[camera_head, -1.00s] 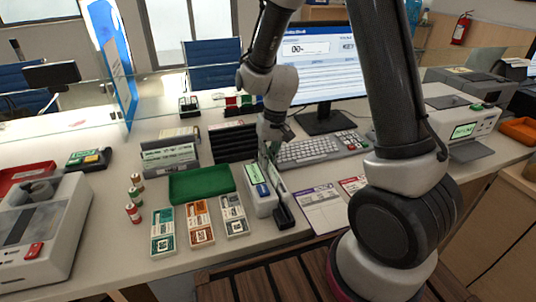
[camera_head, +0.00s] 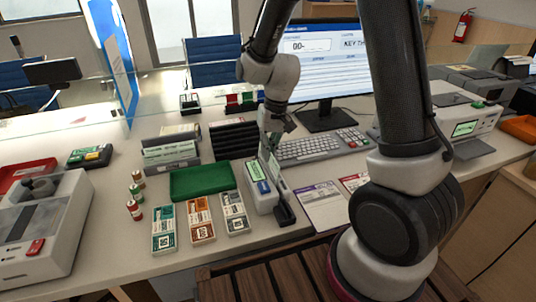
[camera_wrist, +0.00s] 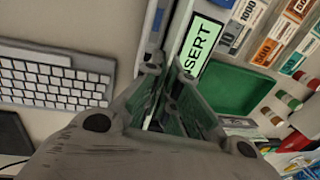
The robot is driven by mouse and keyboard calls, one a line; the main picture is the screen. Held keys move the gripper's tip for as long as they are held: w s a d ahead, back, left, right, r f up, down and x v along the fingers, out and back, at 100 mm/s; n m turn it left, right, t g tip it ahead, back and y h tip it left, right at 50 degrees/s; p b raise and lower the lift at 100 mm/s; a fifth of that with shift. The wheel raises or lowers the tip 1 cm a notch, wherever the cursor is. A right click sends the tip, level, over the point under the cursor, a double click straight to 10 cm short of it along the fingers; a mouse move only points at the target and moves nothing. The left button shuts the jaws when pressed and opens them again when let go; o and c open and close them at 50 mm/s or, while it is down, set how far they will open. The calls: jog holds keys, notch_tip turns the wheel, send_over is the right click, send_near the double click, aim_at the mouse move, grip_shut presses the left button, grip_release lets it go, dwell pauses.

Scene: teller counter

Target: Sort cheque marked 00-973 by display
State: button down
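A small white reader (camera_head: 262,198) stands upright on the counter. Its green display also shows in the wrist view (camera_wrist: 199,46), where the letters "SERT" are readable. My gripper (camera_head: 268,148) points down over the slot side of this reader. In the wrist view its fingertips (camera_wrist: 167,70) are close together beside the display. A thin pale upright piece (camera_head: 274,172) shows below the fingers; I cannot tell whether it is a cheque or part of the reader. No 00-973 mark is readable. The monitor (camera_head: 340,72) shows "00-" and "KEY TH", partly hidden by my arm.
A keyboard (camera_head: 318,147) lies right of the gripper. A green tray (camera_head: 203,182) and several banknote-like bundles (camera_head: 200,218) lie left of the reader. A dark slotted rack (camera_head: 234,139) stands behind. Purple-headed (camera_head: 318,202) and red-headed sheets (camera_head: 354,181) lie to the right.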

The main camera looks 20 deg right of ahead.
jog(key=shift+r, duration=4.75)
